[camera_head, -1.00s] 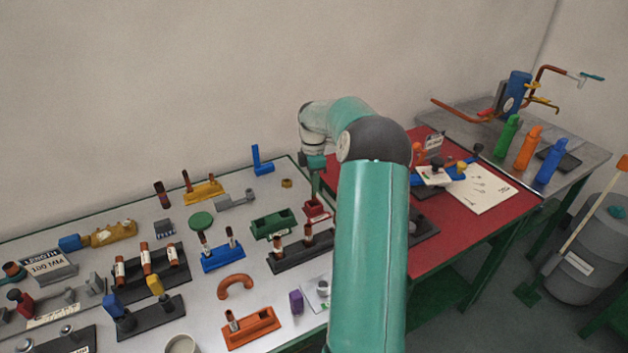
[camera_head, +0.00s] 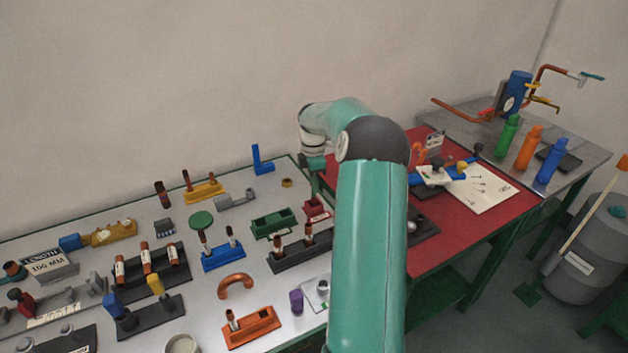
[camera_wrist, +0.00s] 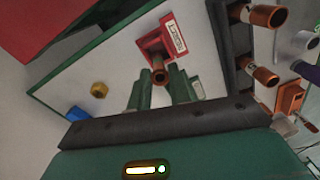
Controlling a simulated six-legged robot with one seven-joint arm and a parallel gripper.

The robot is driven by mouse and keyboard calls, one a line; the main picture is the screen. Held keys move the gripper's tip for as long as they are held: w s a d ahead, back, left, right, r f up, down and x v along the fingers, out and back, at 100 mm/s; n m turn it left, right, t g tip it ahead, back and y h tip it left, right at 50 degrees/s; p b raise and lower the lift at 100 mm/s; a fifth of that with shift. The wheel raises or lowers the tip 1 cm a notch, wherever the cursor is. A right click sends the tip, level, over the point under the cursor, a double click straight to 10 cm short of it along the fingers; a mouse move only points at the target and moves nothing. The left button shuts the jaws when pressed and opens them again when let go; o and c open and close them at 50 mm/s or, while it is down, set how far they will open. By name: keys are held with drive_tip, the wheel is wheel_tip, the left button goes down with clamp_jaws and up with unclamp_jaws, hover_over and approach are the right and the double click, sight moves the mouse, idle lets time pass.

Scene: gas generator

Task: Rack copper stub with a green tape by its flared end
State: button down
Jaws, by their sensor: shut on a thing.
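My gripper (camera_wrist: 165,92) has its two green fingers close together, shut on a copper stub (camera_wrist: 159,77) whose open round end shows between the fingertips in the wrist view. No green tape can be made out on it; the fingers hide most of it. A red holder (camera_wrist: 152,44) with a white label is right at the stub; I cannot tell whether the stub sits in it. In the head view the red holder (camera_head: 317,208) is just below my gripper (camera_head: 315,190), which my arm partly hides. A dark rack (camera_head: 290,262) with upright copper stubs is nearby.
The dark rack's stubs (camera_wrist: 262,77) stand close at right in the wrist view. A green block (camera_head: 272,223), a blue stand (camera_head: 222,258) and a brass nut (camera_head: 287,183) are near. Another dark rack (camera_head: 150,285) holds several labelled stubs. The red table (camera_head: 465,235) lies right.

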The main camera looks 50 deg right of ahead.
drive_tip(key=shift+f, duration=0.6)
drive_tip(key=shift+f, duration=0.7)
drive_tip(key=shift+f, duration=0.45)
drive_tip(key=c, duration=1.2)
unclamp_jaws()
drive_tip(key=shift+r, duration=0.1)
wheel_tip(320, 180, up, 14)
drive_tip(key=shift+w+d+f, duration=0.2)
drive_tip(key=shift+w, duration=0.1)
drive_tip(key=shift+a, duration=0.1)
